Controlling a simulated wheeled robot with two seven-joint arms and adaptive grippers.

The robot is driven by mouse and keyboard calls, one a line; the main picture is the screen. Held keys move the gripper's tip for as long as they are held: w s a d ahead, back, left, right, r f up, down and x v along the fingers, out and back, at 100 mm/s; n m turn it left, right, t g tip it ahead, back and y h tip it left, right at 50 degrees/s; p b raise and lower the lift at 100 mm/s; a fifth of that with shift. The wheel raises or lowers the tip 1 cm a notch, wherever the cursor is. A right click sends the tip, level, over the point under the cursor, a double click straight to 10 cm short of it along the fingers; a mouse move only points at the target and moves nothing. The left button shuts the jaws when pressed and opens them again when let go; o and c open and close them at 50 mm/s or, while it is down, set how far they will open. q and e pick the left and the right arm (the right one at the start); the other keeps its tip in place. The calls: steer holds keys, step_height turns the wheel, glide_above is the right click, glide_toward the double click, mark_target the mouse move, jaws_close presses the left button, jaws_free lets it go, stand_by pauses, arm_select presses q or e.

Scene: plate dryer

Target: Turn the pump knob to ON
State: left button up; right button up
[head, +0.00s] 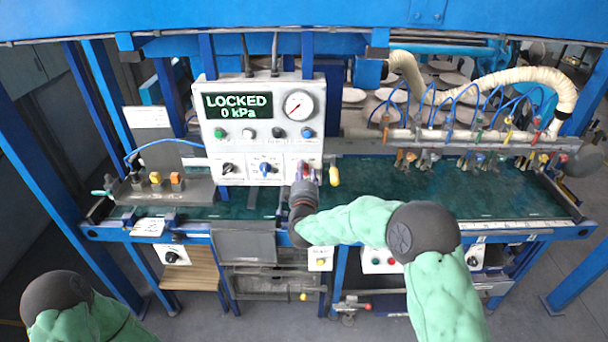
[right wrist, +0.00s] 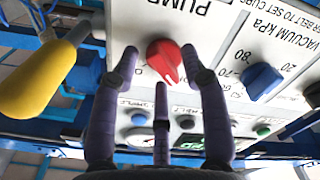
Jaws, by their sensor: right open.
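The red pump knob (right wrist: 164,58) sits on the white control panel (head: 228,142) under the partly cut-off word "PUMP". The right wrist view shows the panel upside down, with a white mark on the knob. My right gripper (right wrist: 159,62) is open, its purple fingers spread on both sides of the knob, a third finger between them. I cannot tell whether they touch it. In the head view, the right gripper (head: 304,178) is at the panel's lower right and mostly covers the knob. The display (head: 238,106) reads "LOCKED 0 kPa". Only my left arm shows at lower left.
A blue vacuum knob (right wrist: 262,80) is beside the red one. A yellow-ended lever (right wrist: 38,84) stands out close to the gripper, on the panel's right side in the head view (head: 334,176). A gauge (head: 299,105) and several small buttons are higher on the panel.

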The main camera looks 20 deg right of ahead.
jaws_close()
stand_by(0.4)
steer(key=shift+f+m+b, duration=0.2)
steer(key=shift+m+b, duration=3.3)
steer(key=shift+m, duration=0.95)
steer(key=shift+f+m+b, duration=0.2)
steer(key=shift+m+b, duration=3.25)
steer(key=shift+m, duration=1)
